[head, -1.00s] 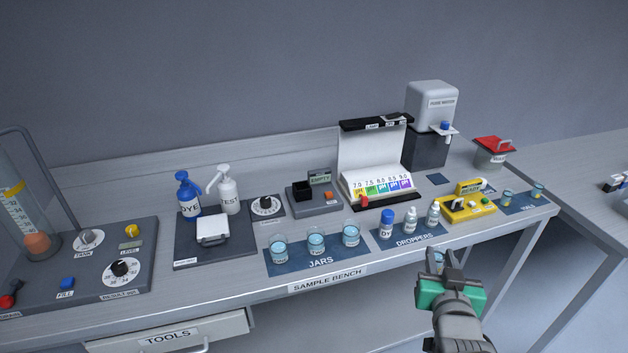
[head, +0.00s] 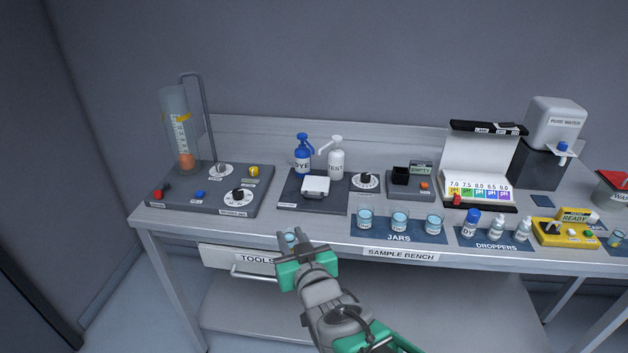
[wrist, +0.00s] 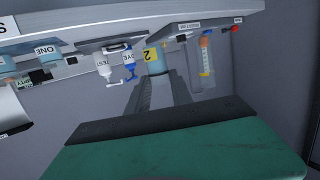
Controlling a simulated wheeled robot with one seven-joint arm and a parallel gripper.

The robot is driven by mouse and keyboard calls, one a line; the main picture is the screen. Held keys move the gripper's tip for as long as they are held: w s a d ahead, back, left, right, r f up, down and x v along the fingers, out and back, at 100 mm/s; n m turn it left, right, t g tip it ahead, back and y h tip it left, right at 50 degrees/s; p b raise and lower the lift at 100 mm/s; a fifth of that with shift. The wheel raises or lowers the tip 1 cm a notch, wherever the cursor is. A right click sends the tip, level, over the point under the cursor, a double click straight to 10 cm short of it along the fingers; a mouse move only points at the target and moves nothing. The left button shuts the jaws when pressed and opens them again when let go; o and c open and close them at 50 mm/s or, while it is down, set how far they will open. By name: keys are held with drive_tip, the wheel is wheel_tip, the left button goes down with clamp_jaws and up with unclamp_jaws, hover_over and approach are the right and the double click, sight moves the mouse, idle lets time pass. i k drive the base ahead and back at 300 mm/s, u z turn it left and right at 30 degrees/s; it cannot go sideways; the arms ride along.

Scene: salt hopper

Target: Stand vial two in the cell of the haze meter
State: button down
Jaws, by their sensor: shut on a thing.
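My gripper (head: 296,247) is shut on vial two (head: 290,240), a small vial with pale blue liquid. It holds the vial in front of the bench edge, above the TOOLS drawer. In the wrist view the vial (wrist: 153,62) shows a yellow label with a 2, between the fingers (wrist: 157,80). A grey box with a black square cell and a display reading EMPTY, which looks like the haze meter (head: 403,190), stands towards the back of the bench. It is to the right of and beyond my gripper, well apart from the vial. The inside of its cell is hidden.
Several jars stand on the JARS mat (head: 375,233), with droppers on the DROPPERS mat (head: 470,240) to its right. A blue DYE bottle (head: 302,158) and a white TEST bottle (head: 336,160) stand left of the meter. The tank panel (head: 215,190) is at far left.

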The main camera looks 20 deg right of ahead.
sight(398, 181)
drive_tip(key=u, duration=2.25)
drive_tip(key=k, duration=2.4)
drive_tip(key=z, duration=1.2)
drive_tip(key=i, duration=1.1)
